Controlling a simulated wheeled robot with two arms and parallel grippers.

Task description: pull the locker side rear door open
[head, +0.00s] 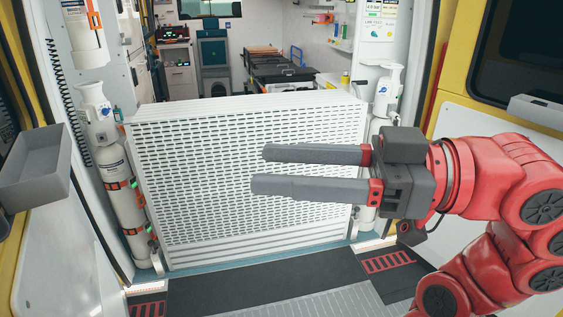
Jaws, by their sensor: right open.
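The vehicle's rear opening is in the head view, with a door panel on each side; I cannot tell which is the locker side door. The right panel (470,120) is white with yellow edging, a dark window and a grey handle-like block (541,111). The left panel (62,265) is white and yellow, with a grey open box (44,168) on it. Both stand clear of the opening. My right gripper (258,169) is open and empty, its fingers pointing left in front of the ramp, apart from both panels. My left gripper is not in view.
A folded white perforated ramp (200,140) stands upright across the opening. White cylinders stand at the left (120,190) and right (388,92). A stretcher (275,66) and cabinets are inside. The dark floor (240,284) in front is clear.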

